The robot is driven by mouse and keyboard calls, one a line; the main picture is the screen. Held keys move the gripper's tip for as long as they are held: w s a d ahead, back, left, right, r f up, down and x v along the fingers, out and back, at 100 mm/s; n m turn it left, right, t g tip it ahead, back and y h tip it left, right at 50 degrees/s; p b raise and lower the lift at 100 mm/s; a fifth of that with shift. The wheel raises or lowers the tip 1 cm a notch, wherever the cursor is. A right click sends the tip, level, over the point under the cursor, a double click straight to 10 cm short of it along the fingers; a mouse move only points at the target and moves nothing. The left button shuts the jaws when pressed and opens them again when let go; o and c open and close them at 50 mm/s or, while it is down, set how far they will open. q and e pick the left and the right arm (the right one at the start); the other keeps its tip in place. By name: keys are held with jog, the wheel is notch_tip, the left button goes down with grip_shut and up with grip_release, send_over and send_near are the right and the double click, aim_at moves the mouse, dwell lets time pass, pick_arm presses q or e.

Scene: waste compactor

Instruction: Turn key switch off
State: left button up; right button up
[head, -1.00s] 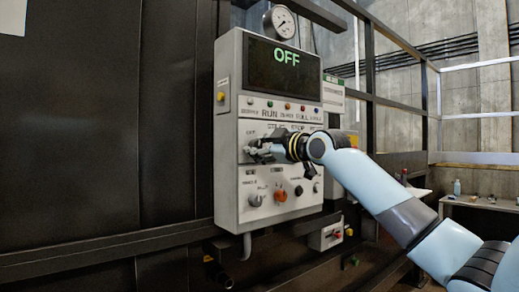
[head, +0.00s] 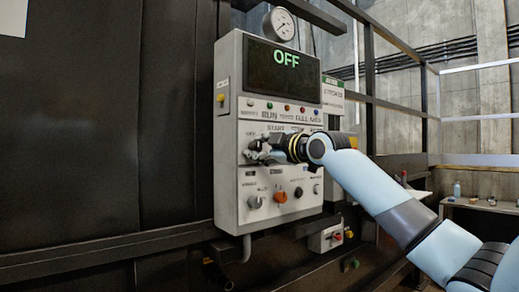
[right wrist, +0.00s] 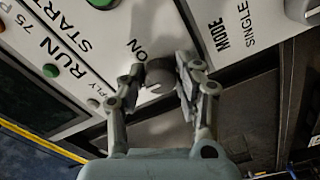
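The key switch (right wrist: 160,76) is a round grey knob with a light slot, next to a printed ON label in the right wrist view. My right gripper (right wrist: 162,72) has one finger on each side of the knob, and both fingertips appear to touch it. In the head view my right gripper (head: 264,152) is at the switch row of the grey control panel (head: 228,190) and hides most of the key switch. The panel's display (head: 283,72) reads OFF in green letters. My left gripper is not in view.
Several knobs, including an orange one (head: 280,197), sit just below my right gripper. Small lamps line the panel above it. A gauge (head: 280,23) stands above the panel, and railings (head: 400,105) are to the right.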

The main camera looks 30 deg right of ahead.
jog(key=o, duration=0.4)
jog(key=shift+o, duration=0.2)
jog(key=s, duration=0.7)
jog(key=shift+s+d, duration=0.25)
